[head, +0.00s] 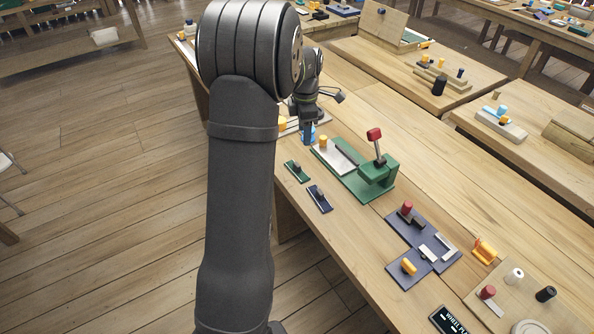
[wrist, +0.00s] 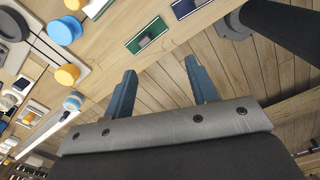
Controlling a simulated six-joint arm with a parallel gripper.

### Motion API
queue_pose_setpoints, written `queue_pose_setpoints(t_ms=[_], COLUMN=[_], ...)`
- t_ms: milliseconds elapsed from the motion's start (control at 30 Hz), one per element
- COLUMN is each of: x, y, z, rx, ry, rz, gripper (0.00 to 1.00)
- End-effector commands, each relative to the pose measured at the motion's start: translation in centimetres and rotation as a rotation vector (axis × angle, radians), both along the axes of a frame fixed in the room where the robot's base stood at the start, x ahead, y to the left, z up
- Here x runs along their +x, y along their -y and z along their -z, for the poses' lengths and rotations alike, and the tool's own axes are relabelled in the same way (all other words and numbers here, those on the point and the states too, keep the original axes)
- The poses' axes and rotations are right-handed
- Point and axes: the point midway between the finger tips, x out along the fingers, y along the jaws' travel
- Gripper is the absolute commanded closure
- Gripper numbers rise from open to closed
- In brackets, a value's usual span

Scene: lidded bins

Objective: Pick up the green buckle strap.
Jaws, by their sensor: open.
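The green buckle strap (head: 297,172) lies flat near the front edge of the table, a small green plate with a dark buckle on it. It also shows in the wrist view (wrist: 150,33), at the top middle, ahead of the fingers. My gripper (head: 308,138) is above the table, just behind the strap in the head view. In the wrist view my gripper (wrist: 160,69) has its two blue fingers apart with nothing between them. It is apart from the strap.
A dark blue strap (head: 319,199) lies beside the green one. A green clamp fixture (head: 377,175) with a red-topped lever stands to its right. Dark blue plates with small parts (head: 424,240) lie further right. The floor lies beyond the table's front edge.

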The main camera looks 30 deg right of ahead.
Motion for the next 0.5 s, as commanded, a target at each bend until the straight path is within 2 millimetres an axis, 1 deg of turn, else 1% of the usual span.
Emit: queue_pose_setpoints(t_ms=[33,100,200,367,467,500], x=[0.9,1.9,2.8,3.4,3.4,3.4], y=[-0.1,-0.2,-0.3,-0.4,-0.4,-0.4], z=[0.0,0.0,-0.1,0.2,1.5,2.3], rx=[0.000,0.000,0.000,0.002,0.002,0.003], ry=[0.000,0.001,0.001,0.000,-0.001,-0.002], rz=[-0.091,-0.207,-0.325,-0.407,-0.412,-0.412], gripper=[0.47,0.47,0.47,0.47,0.47,0.47])
